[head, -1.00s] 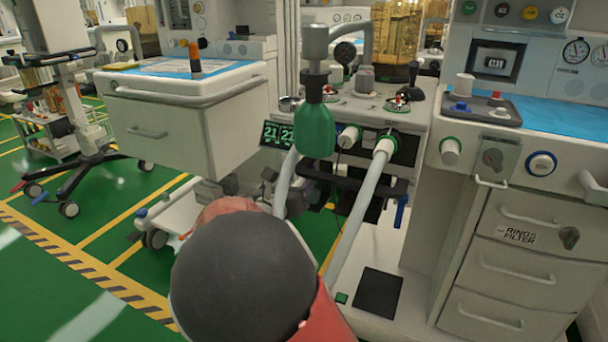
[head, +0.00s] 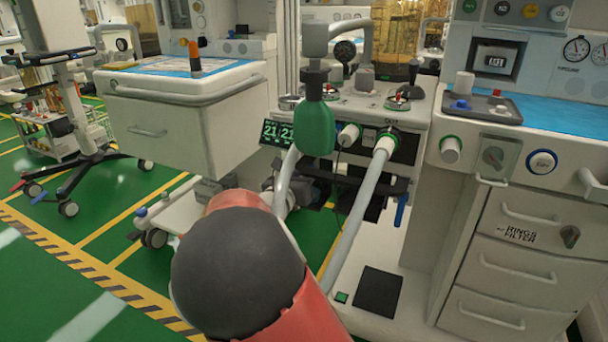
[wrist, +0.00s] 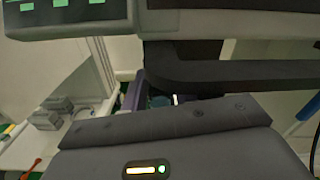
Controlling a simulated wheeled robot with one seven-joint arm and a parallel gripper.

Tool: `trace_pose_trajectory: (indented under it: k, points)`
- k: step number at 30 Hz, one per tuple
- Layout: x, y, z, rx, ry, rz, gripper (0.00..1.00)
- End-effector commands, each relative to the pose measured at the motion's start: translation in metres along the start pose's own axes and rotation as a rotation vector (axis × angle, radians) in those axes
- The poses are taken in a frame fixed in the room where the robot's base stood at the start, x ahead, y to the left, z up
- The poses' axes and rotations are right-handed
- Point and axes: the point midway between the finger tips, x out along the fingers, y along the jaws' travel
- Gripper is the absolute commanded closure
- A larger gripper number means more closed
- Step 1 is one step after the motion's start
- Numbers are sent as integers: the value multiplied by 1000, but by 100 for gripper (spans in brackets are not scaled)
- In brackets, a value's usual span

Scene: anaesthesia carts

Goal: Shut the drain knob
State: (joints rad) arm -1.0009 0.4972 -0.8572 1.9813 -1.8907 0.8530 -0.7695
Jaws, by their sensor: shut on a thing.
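My gripper (wrist: 155,95) reaches under a dark bar in the wrist view. Its grey body fills the bottom of that view and hides most of the fingers. It is shut on a small teal piece (wrist: 160,101), which I take to be the drain knob. Only a sliver of this piece shows, so its turn position cannot be told. In the head view my own arm covers the gripper and the knob, below the front of the anaesthesia machine (head: 420,125).
The dark bar (wrist: 235,73) and a housing with green displays (wrist: 70,18) hang close above my gripper. In the head view a green bag (head: 315,128), grey hoses (head: 350,225) and a blue lever (head: 401,210) are close by.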

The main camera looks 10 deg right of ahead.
Motion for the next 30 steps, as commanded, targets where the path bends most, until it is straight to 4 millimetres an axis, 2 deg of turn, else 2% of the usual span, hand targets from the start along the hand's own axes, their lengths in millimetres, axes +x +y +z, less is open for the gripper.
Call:
trace_pose_trajectory:
  k: [5,10,21,22,26,30]
  points:
    - [1,1,-6,181,9,2,94]
    - [0,1,-4,343,14,2,94]
    - [0,1,0,380,16,4,94]
    - [0,1,0,380,16,4,67]
    - [0,1,0,379,15,3,50]
    - [0,1,0,379,15,3,49]
